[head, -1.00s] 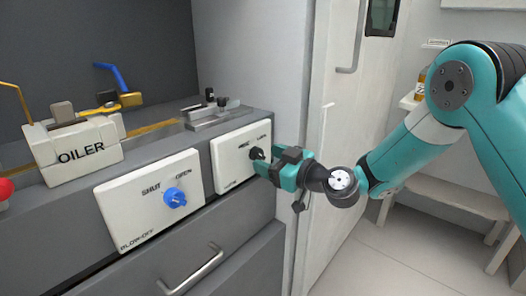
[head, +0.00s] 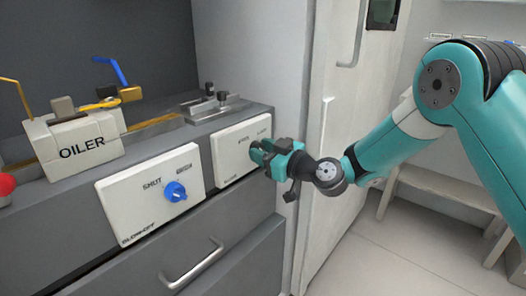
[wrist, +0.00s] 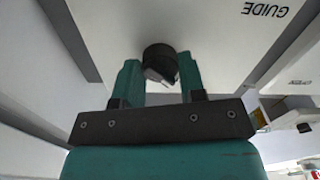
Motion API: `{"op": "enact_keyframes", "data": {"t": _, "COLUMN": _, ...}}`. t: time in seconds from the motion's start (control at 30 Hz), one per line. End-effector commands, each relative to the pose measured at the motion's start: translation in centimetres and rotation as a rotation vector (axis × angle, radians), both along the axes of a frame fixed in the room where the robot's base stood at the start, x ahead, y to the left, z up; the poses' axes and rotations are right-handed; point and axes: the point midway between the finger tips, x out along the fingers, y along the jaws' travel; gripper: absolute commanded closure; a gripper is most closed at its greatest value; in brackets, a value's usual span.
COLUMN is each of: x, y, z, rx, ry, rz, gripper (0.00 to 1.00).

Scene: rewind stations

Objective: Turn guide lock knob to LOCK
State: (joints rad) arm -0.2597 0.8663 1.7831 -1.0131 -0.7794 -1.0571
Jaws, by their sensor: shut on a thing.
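The guide lock knob (wrist: 160,60) is black and round, seen close in the wrist view between my two teal fingers. My gripper (wrist: 158,80) is shut on it. In the head view my gripper (head: 260,153) reaches in from the right to the white guide panel (head: 225,160), and a teal finger hides the knob. The panel has small labels at its top, apparently FREE on the left and LOCK on the right, and the word GUIDE (wrist: 266,9) shows upside down in the wrist view. Where the knob's pointer aims cannot be told.
Left of the guide panel is a white blow-off panel (head: 130,212) with a blue knob (head: 175,191). The oiler (head: 80,143) and a metal clamp bracket (head: 215,107) sit on the counter above. A drawer handle (head: 192,265) sticks out below. A white door (head: 330,150) stands to the right.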

Motion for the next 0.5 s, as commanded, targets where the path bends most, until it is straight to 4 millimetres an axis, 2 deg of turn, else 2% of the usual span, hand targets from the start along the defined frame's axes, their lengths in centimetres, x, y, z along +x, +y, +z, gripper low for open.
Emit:
{"op": "enact_keyframes", "data": {"t": 0.27, "x": -0.05, "y": 0.02, "z": -0.05, "rx": 0.069, "ry": 0.089, "rz": 0.002, "gripper": 0.86}}
{"op": "enact_keyframes", "data": {"t": 0.5, "x": -0.05, "y": 0.02, "z": -0.04, "rx": 0.193, "ry": 0.25, "rz": 0.002, "gripper": 0.86}}
